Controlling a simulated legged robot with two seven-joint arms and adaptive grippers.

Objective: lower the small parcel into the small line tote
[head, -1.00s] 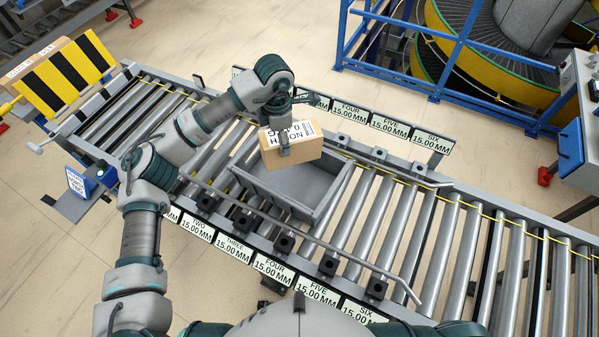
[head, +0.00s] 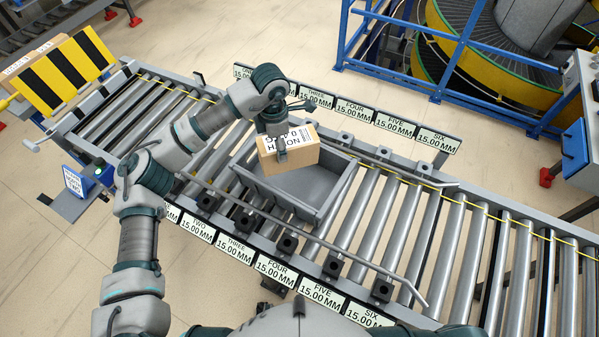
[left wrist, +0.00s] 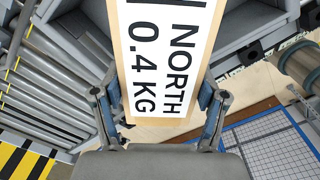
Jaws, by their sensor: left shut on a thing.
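The small parcel (head: 292,153) is a brown cardboard box with a white label. My left gripper (head: 281,146) is shut on it and holds it over the far left part of the grey tote. In the left wrist view the parcel (left wrist: 161,60) sits between both fingers of my left gripper (left wrist: 162,108), its label reading NORTH 0.4 KG. The small line tote (head: 326,203) is a grey open box on the rollers. Its visible floor is empty; the parcel hides its far left part. I cannot tell the gap between parcel and tote. My right gripper is not in view.
Guide rails (head: 330,247) run along both sides of the roller conveyor (head: 420,235), with numbered 15.00 MM signs (head: 320,295) beside them. A striped yellow-black board (head: 66,75) stands at the left end. A blue frame (head: 440,55) and spiral conveyor stand at the back right.

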